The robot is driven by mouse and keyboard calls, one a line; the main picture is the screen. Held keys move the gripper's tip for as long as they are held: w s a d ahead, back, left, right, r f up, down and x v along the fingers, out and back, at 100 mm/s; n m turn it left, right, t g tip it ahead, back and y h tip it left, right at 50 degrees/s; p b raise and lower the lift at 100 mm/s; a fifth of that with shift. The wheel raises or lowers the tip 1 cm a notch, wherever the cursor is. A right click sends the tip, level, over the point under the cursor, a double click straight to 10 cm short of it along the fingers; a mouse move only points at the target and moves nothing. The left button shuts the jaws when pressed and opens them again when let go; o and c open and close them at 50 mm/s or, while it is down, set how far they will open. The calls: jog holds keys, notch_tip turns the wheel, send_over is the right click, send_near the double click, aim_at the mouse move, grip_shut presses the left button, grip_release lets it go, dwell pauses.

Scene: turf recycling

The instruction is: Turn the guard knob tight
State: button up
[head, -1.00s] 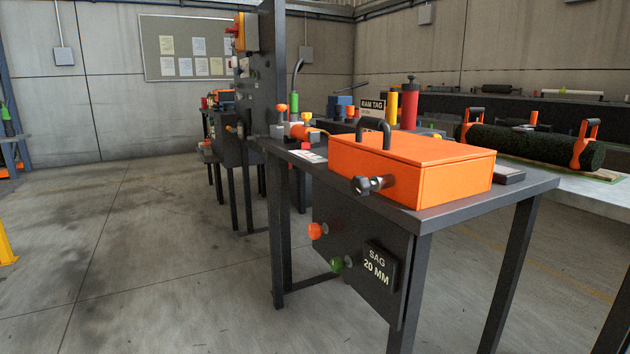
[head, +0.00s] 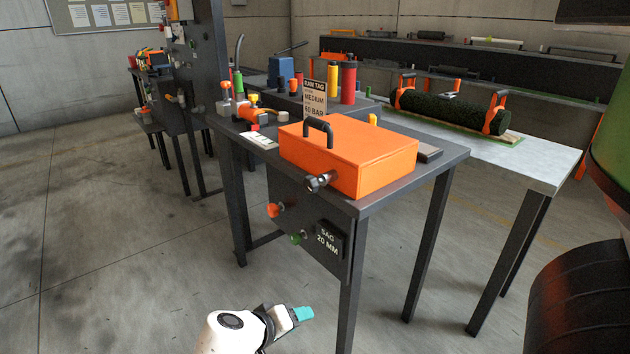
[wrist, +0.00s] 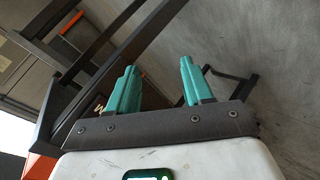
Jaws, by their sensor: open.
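The guard is an orange box (head: 347,155) with a black handle on top, sitting on a dark table. A dark guard knob (head: 318,183) sticks out of its front face near the lower left; its turn cannot be told. My gripper (head: 303,313) is low in front of the table, below and apart from the knob, with teal fingertips. In the wrist view my gripper (wrist: 158,88) has its two teal fingers spread with nothing between them. The knob cannot be made out in the wrist view.
Below the tabletop are an orange button (head: 275,210), a green button (head: 296,238) and a "SAG 20 MM" sign (head: 329,239). Table legs (head: 350,300) stand near my gripper. A turf roll (head: 450,107) lies on the bench at right. Floor at left is clear.

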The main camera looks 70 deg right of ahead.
aim_at(307, 186)
jog(key=w+d+r+m+g+h+p, duration=0.2)
jog(key=r+p, duration=0.1)
jog(key=r, duration=0.6)
jog(key=w+d+r+m+g+h+p, duration=0.2)
jog(key=d+r+m+p, duration=0.1)
jog(key=r, duration=0.6)
jog(key=w+d+r+m+g+h+p, duration=0.15)
jog(key=r+p, duration=0.25)
jog(key=r, duration=0.5)
jog(key=x, duration=0.7)
jog(key=p+x, duration=0.1)
jog(key=x, duration=0.3)
jog(key=shift+w+d+f, duration=0.2)
jog(key=shift+w, duration=0.1)
jog(key=c, duration=0.8)
